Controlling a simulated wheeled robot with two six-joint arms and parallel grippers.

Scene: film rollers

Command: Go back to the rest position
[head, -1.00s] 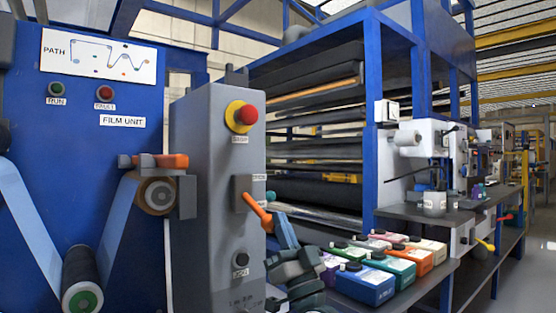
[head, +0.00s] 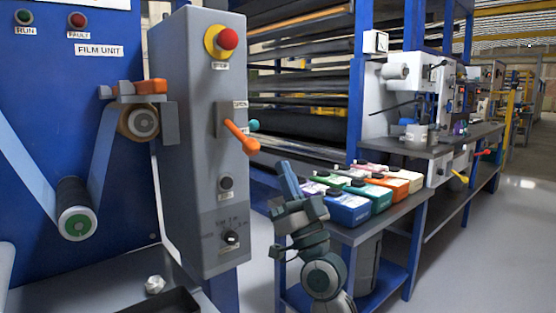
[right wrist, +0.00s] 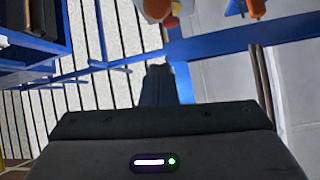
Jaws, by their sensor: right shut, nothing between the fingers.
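My right gripper (head: 287,180) points upward in the head view, just right of the grey control box (head: 205,150). Its fingers are together and hold nothing. It stands apart from the orange lever (head: 240,137) on the box, to the lever's lower right, with the ink bottles behind it. In the right wrist view the shut fingers (right wrist: 158,85) point up toward the roof. My left gripper does not show in either view.
A table with several coloured bottles (head: 348,208) stands behind my right arm. The blue film unit (head: 60,120) with its rollers (head: 76,208) is at left. A dark tray (head: 160,304) lies at the lower left. Grey floor (head: 480,260) is clear at right.

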